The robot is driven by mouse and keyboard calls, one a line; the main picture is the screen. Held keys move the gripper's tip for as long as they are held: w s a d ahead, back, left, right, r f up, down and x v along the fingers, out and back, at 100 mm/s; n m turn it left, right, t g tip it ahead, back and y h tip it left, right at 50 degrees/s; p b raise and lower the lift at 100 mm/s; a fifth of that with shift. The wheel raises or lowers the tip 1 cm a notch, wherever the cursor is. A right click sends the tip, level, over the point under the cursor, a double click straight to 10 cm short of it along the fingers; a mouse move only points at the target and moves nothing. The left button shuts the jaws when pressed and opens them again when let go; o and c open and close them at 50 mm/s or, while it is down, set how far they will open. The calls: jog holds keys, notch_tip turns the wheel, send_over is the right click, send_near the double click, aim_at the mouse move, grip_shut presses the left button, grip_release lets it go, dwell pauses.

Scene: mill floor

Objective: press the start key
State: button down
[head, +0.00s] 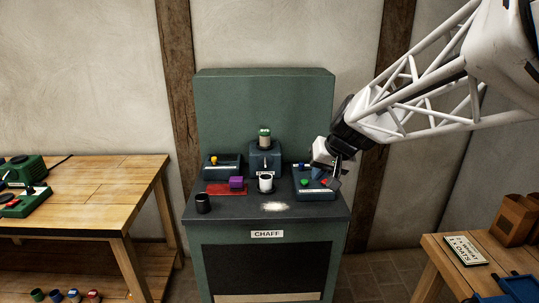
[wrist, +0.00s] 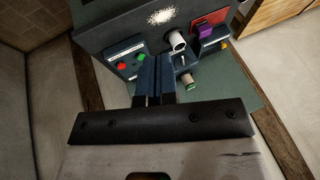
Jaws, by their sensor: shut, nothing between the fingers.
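A dark blue control box (head: 318,192) stands at the right of the green machine's top. In the wrist view the green button (wrist: 139,57) and the red button (wrist: 121,66) lie just left of the fingertips. My gripper (head: 336,182) is shut and empty, at the right side of the box close to the red button. Its fingers also show in the wrist view (wrist: 157,60). I cannot tell whether they touch the box.
A mill (head: 265,158) with a white cup (head: 265,183) stands mid-top. Wooden tables flank the machine.

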jog(key=w+f+t+y, duration=0.1)
jog(key=w+f+t, duration=0.15)
jog(key=w, duration=1.55)
jog(key=m, duration=0.2)
send_over(306, 181)
notch_tip(306, 181, down, 6)
jog(key=shift+w+t+y, duration=0.15)
jog(key=shift+t+y, duration=0.1)
jog(key=shift+y, duration=0.05)
jog(key=shift+f, duration=0.15)
jog(key=shift+f, duration=4.3)
jog(key=shift+f, duration=0.95)
jog(key=shift+r, duration=0.9)
